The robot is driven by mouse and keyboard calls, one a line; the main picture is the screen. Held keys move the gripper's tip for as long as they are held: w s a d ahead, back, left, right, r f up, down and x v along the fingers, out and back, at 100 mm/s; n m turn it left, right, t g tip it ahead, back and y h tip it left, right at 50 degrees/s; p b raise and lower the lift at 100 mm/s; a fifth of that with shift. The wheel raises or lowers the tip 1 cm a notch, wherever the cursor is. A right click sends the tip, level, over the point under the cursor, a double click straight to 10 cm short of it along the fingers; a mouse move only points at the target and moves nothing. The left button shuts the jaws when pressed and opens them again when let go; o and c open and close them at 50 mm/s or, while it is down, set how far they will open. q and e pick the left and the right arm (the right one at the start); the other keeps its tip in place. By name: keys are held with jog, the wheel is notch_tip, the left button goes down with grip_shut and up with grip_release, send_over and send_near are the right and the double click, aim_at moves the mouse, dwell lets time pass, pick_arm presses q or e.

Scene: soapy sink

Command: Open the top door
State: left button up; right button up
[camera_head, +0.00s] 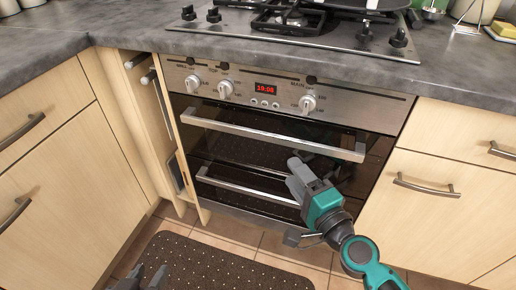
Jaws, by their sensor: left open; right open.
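The oven's top door (240,150) is dark glass with a long silver bar handle (270,133) across its top. It looks shut. Below it is a lower dark door with its own silver handle (245,186). My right gripper (298,176) is in front of the oven, below the right part of the top handle, and covers part of the glass and the lower handle's right end. It is open and holds nothing that I can see. My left gripper (142,279) shows only as dark fingertips at the bottom edge, over the floor, open and far from the handle.
The control panel (245,88) has knobs and a red clock. A gas hob (300,25) sits on the grey counter (110,35). A narrow cabinet (165,125) left of the oven stands ajar. Drawers (440,190) flank the right. A dotted mat (210,262) lies on the floor.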

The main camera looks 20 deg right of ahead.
aim_at(266, 139)
jog(key=w, duration=0.3)
jog(key=w+a+p, duration=0.1)
jog(key=w, duration=0.3)
jog(key=w+a+p, duration=0.1)
jog(key=w, duration=0.3)
jog(key=shift+w+a, duration=0.1)
jog(key=shift+w, duration=0.1)
pick_arm(q)
jog(key=shift+s+a+r, duration=0.15)
jog(key=shift+a+r, duration=0.1)
jog(key=shift+r, duration=0.15)
pick_arm(e)
jog(key=shift+w+a, duration=0.15)
jog(key=shift+w, duration=0.55)
grip_shut()
